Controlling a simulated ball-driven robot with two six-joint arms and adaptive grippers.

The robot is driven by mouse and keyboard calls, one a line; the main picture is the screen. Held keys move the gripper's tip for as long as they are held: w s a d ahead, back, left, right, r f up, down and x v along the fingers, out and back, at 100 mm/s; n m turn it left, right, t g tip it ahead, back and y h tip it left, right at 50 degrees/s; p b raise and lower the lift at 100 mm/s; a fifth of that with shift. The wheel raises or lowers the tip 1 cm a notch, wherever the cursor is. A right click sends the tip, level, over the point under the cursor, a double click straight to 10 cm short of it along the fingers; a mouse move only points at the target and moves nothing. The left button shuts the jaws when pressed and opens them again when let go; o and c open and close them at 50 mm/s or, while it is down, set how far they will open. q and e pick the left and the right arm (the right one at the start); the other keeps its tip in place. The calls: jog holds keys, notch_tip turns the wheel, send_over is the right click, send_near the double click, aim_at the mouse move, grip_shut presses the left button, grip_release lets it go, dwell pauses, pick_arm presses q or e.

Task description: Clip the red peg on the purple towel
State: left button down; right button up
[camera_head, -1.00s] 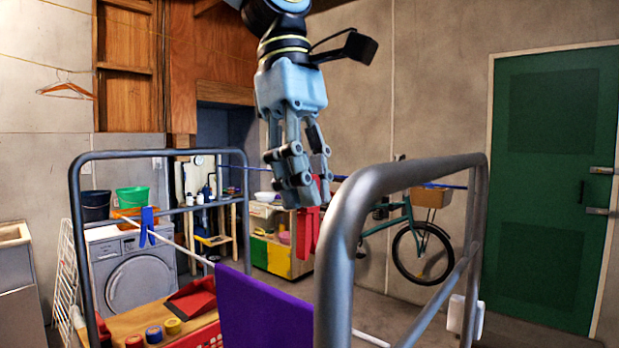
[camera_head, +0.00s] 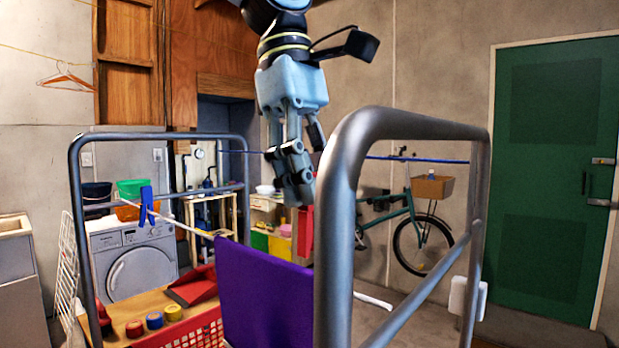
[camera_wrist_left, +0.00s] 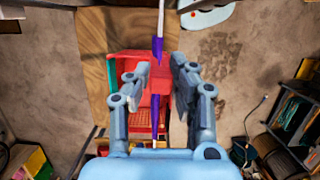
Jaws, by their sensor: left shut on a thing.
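The purple towel (camera_head: 262,292) hangs over the white line of the rack in the head view. In the left wrist view the towel (camera_wrist_left: 155,112) shows edge-on as a thin purple strip below and above the peg. My left gripper (camera_head: 297,190) points down above the towel, partly behind the grey rail. It is shut on the red peg (camera_head: 304,232), which hangs from its fingertips. In the left wrist view the red peg (camera_wrist_left: 160,82) lies between the fingers, over the towel's line. Whether it touches the towel I cannot tell. My right gripper is out of view.
The thick grey metal frame (camera_head: 340,200) stands close to my left gripper. A blue peg (camera_head: 146,206) sits on the line to the left. A red basket (camera_head: 185,334) and a red dustpan (camera_head: 192,287) are below. A washing machine (camera_head: 135,265) stands behind.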

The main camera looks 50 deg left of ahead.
aim_at(309, 240)
pick_arm(q)
jog(key=shift+a+f+b+x, duration=0.1)
jog(key=shift+a+b+x, duration=0.15)
jog(key=shift+b+x, duration=0.85)
jog(key=shift+a+f+b+x, duration=0.1)
jog(key=shift+a+b+x, duration=0.2)
jog(key=shift+b+x, duration=0.75)
jog(key=shift+a+b+x, duration=0.25)
jog(key=shift+b+x, duration=0.6)
jog(key=shift+x, duration=0.4)
jog(key=c, duration=1.6)
grip_release()
jog(key=shift+s, duration=0.1)
jog(key=o, duration=0.5)
jog(key=shift+r, duration=0.1)
jog(key=shift+r, duration=0.1)
jog(key=v, duration=1.1)
jog(key=shift+a+r, duration=0.2)
jog(key=shift+r, duration=0.15)
